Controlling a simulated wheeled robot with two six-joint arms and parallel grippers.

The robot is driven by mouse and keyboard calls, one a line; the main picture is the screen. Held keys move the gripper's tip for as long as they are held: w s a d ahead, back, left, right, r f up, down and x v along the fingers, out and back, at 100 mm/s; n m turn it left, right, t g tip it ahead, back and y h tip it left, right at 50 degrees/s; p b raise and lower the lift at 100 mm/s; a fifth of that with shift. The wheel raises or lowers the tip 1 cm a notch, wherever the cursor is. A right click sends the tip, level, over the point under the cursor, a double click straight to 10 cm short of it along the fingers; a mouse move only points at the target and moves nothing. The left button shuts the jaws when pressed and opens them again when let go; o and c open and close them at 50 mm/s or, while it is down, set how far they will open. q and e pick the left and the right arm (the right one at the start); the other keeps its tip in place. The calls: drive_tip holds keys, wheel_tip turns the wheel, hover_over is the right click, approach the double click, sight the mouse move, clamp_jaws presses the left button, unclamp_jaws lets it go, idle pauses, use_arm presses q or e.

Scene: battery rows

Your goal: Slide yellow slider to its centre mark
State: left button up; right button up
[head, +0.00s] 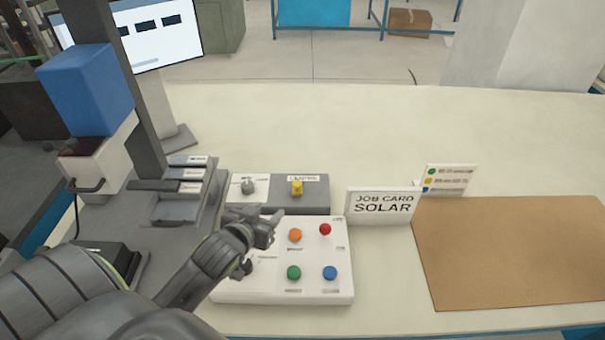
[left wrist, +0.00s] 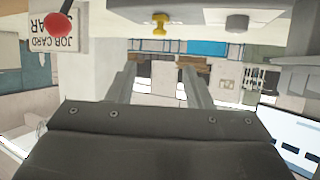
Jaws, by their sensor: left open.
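The yellow slider (head: 297,187) stands on a grey slider box (head: 318,196) behind the white button panel, below a small label on that box. In the left wrist view the yellow slider (left wrist: 160,22) shows at the top, beyond my fingers and apart from them. My left gripper (head: 262,238) is open and empty over the left part of the button panel, in front of and to the left of the slider. Its two fingers (left wrist: 158,85) show in the left wrist view with nothing between them. My right gripper is not in view.
The white panel (head: 313,262) carries orange, red, green and blue buttons. A grey knob (head: 248,186) sits left of the slider. A job card reading SOLAR (head: 383,205) stands to the right, beside a brown mat (head: 515,250). The table behind is clear.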

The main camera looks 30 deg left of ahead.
use_arm(q)
drive_tip(key=w, duration=0.1)
approach(296, 185)
drive_tip(key=p+x, duration=0.1)
drive_tip(key=x, duration=0.5)
drive_tip(key=shift+w+f, duration=0.15)
drive_tip(key=shift+w, duration=0.2)
drive_tip(key=shift+x, duration=0.95)
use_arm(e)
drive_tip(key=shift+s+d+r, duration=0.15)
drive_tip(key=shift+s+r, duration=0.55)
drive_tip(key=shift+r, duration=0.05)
use_arm(q)
drive_tip(key=shift+c, duration=1)
clamp_jaws()
